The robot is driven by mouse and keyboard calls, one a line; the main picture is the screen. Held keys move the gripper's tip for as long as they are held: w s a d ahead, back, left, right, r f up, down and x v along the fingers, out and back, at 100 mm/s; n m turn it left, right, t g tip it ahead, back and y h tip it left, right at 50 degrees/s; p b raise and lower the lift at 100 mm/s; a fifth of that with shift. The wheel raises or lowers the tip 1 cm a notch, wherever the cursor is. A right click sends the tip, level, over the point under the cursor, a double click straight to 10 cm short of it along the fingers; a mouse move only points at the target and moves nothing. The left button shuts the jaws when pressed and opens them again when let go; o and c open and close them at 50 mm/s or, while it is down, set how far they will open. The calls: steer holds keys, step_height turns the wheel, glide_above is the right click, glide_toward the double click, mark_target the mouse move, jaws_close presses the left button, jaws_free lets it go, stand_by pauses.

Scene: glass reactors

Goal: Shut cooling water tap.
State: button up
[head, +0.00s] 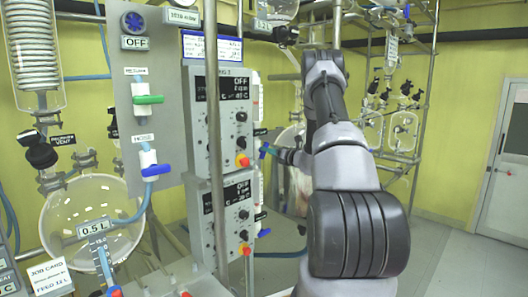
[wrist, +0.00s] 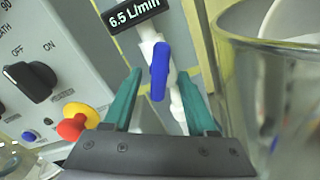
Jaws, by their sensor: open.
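In the wrist view a tap with a blue lever handle (wrist: 159,72) sits on a white valve body (wrist: 149,36), below a black label reading 6.5 L/min (wrist: 134,14). The handle runs roughly along the white body. My gripper (wrist: 156,76) is open, with one teal finger on each side of the handle. Gaps show between the fingers and the handle; I cannot tell the depth between them. In the head view my gripper (head: 266,150) is small and partly hidden by my arm beside the control boxes, and this tap cannot be made out there.
A control panel (wrist: 45,60) with a black knob and a red-and-yellow button (wrist: 77,124) is close on the left. A clear glass vessel (wrist: 270,90) is close on the right. In the head view, a grey panel (head: 134,95) carries a green-handled tap (head: 148,99) and another blue-handled tap (head: 156,169).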

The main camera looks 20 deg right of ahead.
steer(key=shift+x, duration=1.7)
jaws_close()
steer(key=shift+m, duration=0.3)
steer(key=m, duration=0.5)
steer(key=shift+d+f+m, duration=0.1)
steer(key=shift+d+m, duration=0.05)
steer(key=shift+m, duration=0.15)
steer(key=m, duration=0.6)
steer(key=shift+f, duration=0.1)
